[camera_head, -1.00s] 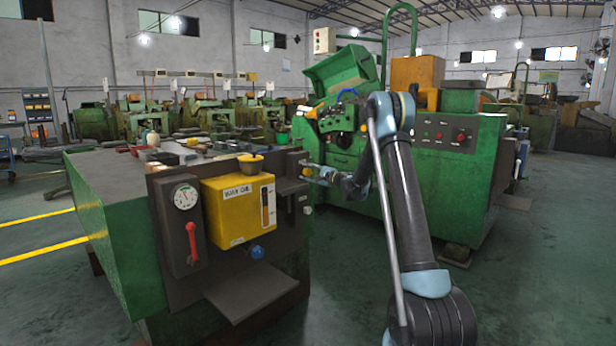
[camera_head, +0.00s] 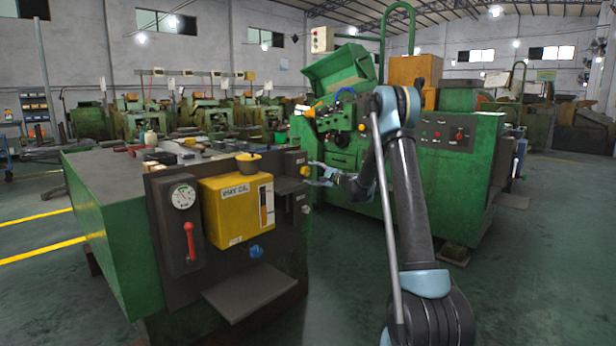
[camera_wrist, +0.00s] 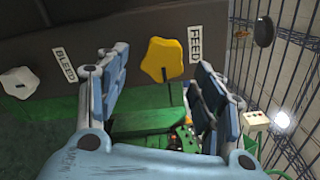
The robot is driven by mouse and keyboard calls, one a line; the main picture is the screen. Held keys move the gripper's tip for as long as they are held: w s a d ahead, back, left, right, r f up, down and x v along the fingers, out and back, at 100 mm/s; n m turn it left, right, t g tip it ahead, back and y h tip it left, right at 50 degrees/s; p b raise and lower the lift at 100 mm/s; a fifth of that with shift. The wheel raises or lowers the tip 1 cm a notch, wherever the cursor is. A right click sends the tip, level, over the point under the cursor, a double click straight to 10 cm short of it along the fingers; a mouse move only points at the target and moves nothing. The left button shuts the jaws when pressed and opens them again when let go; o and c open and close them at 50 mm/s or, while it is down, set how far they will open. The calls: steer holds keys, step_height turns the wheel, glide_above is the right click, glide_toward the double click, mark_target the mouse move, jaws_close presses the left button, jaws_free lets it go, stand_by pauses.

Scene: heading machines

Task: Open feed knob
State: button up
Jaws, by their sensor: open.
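The yellow lobed feed knob (camera_wrist: 161,60) sits on the dark panel beside a FEED label (camera_wrist: 195,44) in the wrist view. It also shows in the head view (camera_head: 305,171), on the right-hand face of the dark panel. My gripper (camera_wrist: 160,68) is open, with one blue-grey finger on each side below the knob in the wrist view. No finger is seen closed on it, and I cannot tell whether either touches it. In the head view my gripper (camera_head: 321,174) is just right of the knob.
A white knob (camera_wrist: 18,82) beside a BLEED label (camera_wrist: 65,64) is left in the wrist view. A yellow oil box (camera_head: 238,211), gauge (camera_head: 183,197) and red lever (camera_head: 190,240) are on the panel. A large green machine (camera_head: 455,175) stands behind my arm.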

steer(key=v, duration=0.8)
steer(key=s+d+r+n+g+h, duration=0.1)
steer(key=s+d+n+g+h, duration=0.2)
steer(key=s, duration=1.1)
steer(key=s+d+r+n+g+h, duration=0.2)
steer(key=s+n, duration=0.2)
steer(key=s, duration=1)
steer(key=s+d+f+n+g+h, duration=0.1)
steer(key=s+d+f+h, duration=0.2)
steer(key=s, duration=0.8)
steer(key=s+d+f+n+g+h, duration=0.1)
steer(key=s+d+f+n+h, duration=0.1)
steer(key=s+d+f, duration=0.5)
steer(key=s+d+f+n+g+h, duration=0.1)
steer(key=s+d+f+h, duration=0.3)
steer(key=s, duration=1.1)
steer(key=d+f+n, duration=0.1)
steer(key=d, duration=0.2)
steer(key=shift+s+d+f+g, duration=0.15)
steer(key=shift+s+d+g, duration=0.15)
steer(key=shift+s+g, duration=0.1)
